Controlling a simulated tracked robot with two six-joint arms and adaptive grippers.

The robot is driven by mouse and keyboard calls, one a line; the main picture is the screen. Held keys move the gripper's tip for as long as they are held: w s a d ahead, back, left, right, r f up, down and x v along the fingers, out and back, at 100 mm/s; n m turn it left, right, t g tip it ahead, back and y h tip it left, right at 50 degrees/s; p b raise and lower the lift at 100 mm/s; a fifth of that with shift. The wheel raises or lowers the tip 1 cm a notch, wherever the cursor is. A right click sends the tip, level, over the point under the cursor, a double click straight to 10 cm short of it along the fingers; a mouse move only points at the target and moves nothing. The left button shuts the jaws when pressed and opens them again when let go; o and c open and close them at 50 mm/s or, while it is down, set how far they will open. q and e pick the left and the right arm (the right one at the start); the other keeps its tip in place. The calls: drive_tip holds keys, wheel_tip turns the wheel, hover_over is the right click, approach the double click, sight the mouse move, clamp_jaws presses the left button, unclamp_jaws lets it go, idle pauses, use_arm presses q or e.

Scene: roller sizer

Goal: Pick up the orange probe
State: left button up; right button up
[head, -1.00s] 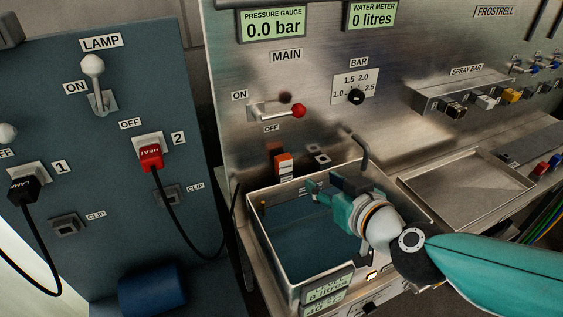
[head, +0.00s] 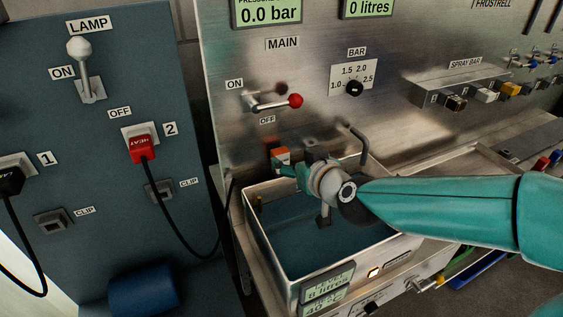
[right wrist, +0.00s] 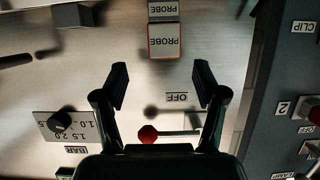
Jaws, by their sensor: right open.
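The orange probe (head: 281,154) sits on the metal panel at the back edge of the basin, below the MAIN lever, partly hidden by my right gripper. In the right wrist view, upside down, it is a grey block (right wrist: 164,41) with an orange edge, marked PROBE. My right gripper (head: 284,170) is in front of it in the head view. In the right wrist view the gripper (right wrist: 161,80) has its fingers spread and empty, with the probe beyond the tips, roughly midway between them. My left gripper is out of view.
A basin (head: 263,243) with bluish water lies below my right gripper. A bent metal pipe (head: 359,143) stands to its right. The red-knobbed MAIN lever (head: 294,101) sticks out above. A blue panel (head: 105,205) with a red HEAT plug (head: 142,148) stands left.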

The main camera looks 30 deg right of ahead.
sight(283, 157)
drive_tip(key=shift+a+f+x, duration=0.15)
drive_tip(key=shift+f+x, duration=0.05)
drive_tip(key=shift+x, duration=1.2)
drive_tip(key=shift+a+f+x, duration=0.15)
drive_tip(key=shift+f+x, duration=0.05)
drive_tip(key=shift+x, duration=1.25)
drive_tip(key=shift+s, duration=0.2)
drive_tip(key=shift+c, duration=0.3)
drive_tip(key=c, duration=1)
